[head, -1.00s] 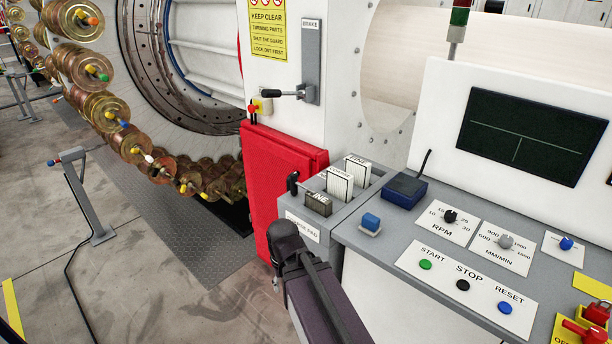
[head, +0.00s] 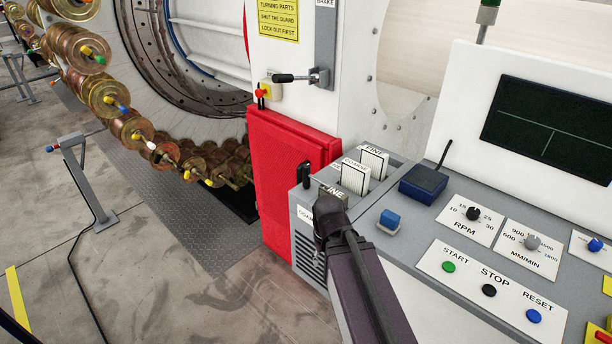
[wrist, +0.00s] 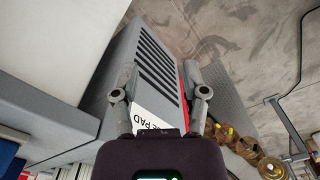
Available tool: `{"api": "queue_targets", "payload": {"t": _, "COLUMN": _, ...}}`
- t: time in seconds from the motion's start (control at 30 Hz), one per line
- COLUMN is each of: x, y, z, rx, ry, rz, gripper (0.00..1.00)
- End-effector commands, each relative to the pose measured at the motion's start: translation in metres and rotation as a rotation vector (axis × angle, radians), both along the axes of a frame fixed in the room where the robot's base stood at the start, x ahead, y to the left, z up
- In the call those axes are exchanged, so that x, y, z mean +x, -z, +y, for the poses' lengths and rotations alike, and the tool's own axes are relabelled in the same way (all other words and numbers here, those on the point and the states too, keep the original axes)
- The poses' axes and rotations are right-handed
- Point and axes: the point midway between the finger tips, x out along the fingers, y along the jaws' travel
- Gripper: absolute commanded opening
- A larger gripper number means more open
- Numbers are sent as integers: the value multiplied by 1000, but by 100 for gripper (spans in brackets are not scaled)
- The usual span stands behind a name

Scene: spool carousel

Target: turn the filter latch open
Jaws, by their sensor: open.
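The filter latch, a small black upright handle (head: 305,174), stands at the left corner of the grey filter box (head: 307,230). I cannot make out the latch there.
A red padded guard (head: 290,180) stands left of the box. Brass spools (head: 105,95) hang at the left. Grey floor is open at the lower left.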

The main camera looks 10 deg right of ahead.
Motion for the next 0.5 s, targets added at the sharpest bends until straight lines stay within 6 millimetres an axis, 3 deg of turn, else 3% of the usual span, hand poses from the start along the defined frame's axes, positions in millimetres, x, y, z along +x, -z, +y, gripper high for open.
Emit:
{"api": "queue_targets", "payload": {"t": 0.27, "x": 12, "y": -10, "z": 0, "rx": 0, "ry": -6, "rz": 0, "gripper": 73}}
{"api": "queue_targets", "payload": {"t": 0.5, "x": 53, "y": -43, "z": 0, "rx": 0, "ry": -28, "rz": 0, "gripper": 73}}
